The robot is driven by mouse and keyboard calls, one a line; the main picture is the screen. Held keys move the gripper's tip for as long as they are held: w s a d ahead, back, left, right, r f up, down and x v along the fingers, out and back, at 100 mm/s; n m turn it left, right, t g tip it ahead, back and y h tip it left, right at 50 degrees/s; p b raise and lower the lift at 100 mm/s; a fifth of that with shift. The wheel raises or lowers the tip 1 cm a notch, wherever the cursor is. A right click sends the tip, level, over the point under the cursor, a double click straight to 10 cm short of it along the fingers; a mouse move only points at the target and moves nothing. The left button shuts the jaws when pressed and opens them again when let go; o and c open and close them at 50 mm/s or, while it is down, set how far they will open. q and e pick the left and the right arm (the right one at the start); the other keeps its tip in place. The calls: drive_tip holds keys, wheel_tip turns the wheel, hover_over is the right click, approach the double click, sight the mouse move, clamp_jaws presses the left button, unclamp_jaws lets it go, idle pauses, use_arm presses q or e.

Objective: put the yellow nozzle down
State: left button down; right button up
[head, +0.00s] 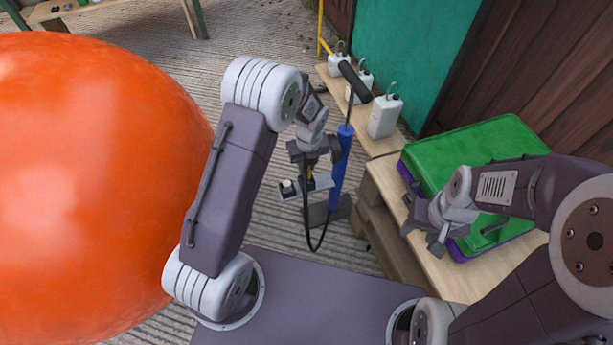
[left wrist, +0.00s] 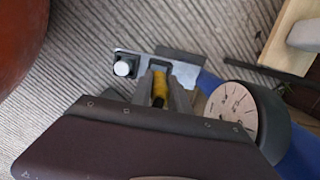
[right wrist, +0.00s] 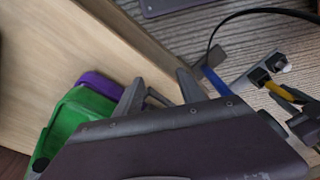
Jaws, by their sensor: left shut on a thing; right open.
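My left gripper (head: 308,172) is shut on the yellow nozzle (left wrist: 160,86), a small piece mostly hidden between the fingers. In the head view the nozzle is a thin yellow sliver. It also shows in the right wrist view (right wrist: 284,92). A grey plate with a white knob (left wrist: 123,67) lies just beyond the left fingertips; I cannot tell whether the nozzle touches it. The blue pump (head: 342,165) stands upright close to the right of the left gripper, and a black hose (head: 308,230) loops below. My right gripper (head: 436,238) is open and empty, by the bench's near edge.
A green-topped, purple-edged box (head: 460,145) sits on the wooden bench (head: 470,290) at right. Several white weights (head: 384,117) stand on the plank behind the pump. A big orange ball (head: 90,190) fills the left.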

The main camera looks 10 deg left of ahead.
sight(307, 173)
use_arm(q)
wheel_tip(307, 173, down, 4)
drive_tip(key=b, duration=0.3)
drive_tip(key=shift+f+b, duration=0.25)
drive_tip(key=shift+b, duration=0.1)
drive_tip(key=shift+r, duration=0.3)
drive_tip(key=c, duration=1.3)
unclamp_jaws()
drive_tip(key=shift+f, duration=0.1)
drive_tip(key=shift+o, duration=0.2)
